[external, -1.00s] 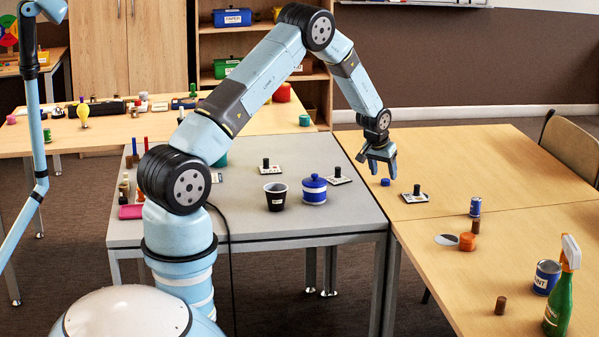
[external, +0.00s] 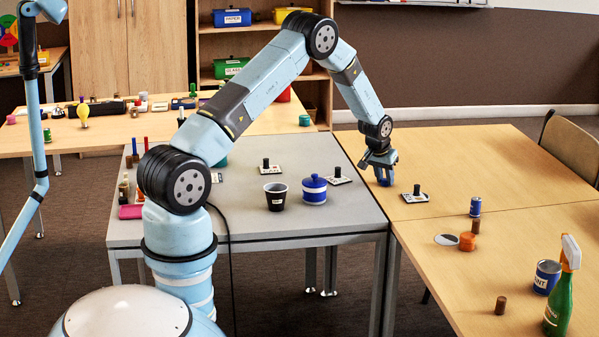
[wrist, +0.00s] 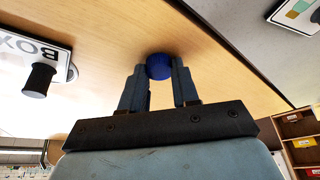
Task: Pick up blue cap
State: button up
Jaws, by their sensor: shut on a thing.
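The blue cap (wrist: 159,66) is a small round blue piece on the wooden table, between the fingertips of my gripper (wrist: 158,84) in the wrist view. In the external view my gripper (external: 381,174) is down at the tabletop, near the table's left edge, and its fingers mostly hide the cap. My gripper is shut on the blue cap. The cap seems to be at table height; I cannot tell whether it still touches the surface.
A white BOX card with a black knob (external: 416,190) lies just right of my gripper. A blue lidded jar (external: 314,190) and a dark cup (external: 275,196) stand on the grey table (external: 240,227). The wooden table behind my gripper is clear.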

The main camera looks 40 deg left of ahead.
grip_shut()
